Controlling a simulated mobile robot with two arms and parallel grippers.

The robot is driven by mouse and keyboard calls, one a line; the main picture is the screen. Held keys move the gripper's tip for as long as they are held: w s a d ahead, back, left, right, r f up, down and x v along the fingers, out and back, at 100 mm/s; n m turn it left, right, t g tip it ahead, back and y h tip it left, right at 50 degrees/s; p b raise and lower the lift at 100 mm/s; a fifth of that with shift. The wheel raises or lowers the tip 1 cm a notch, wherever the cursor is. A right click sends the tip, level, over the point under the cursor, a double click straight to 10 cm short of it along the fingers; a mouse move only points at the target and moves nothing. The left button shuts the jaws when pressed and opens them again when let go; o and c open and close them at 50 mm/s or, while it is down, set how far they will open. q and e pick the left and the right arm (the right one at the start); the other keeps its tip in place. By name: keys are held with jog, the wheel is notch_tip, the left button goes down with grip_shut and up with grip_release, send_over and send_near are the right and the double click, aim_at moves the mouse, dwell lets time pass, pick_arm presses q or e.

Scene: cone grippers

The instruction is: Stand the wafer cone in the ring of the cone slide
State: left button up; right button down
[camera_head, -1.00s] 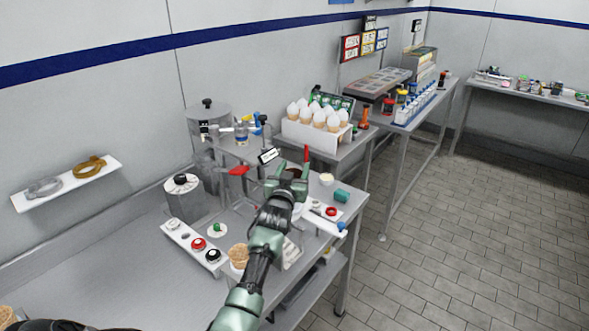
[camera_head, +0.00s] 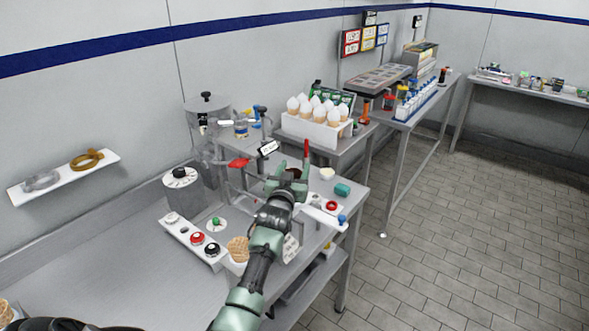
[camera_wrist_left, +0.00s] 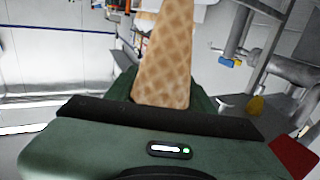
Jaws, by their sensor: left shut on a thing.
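My left gripper (camera_head: 294,176) is shut on the wafer cone, above the near bench. In the left wrist view the cone (camera_wrist_left: 168,55) is tan with a waffle pattern; its broad part is at the jaws and it narrows toward the top edge. In the head view the gripper mostly hides the cone, and only a dark brown patch shows between the fingers. A white slide-like piece (camera_head: 318,214) with a blue knob (camera_head: 342,219) lies just right of the gripper. I cannot make out its ring, which the arm may cover. My right gripper is not in view.
A red-ended lever (camera_head: 239,163) is left of the gripper. A white rack (camera_head: 311,131) of filled cones stands behind.

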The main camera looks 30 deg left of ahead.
pick_arm(q)
jog(key=shift+f+b, duration=0.8)
jog(key=shift+f, duration=0.35)
jog(key=o, duration=0.9)
jog(key=shift+f, duration=0.1)
jog(key=shift+s+d+f, duration=0.1)
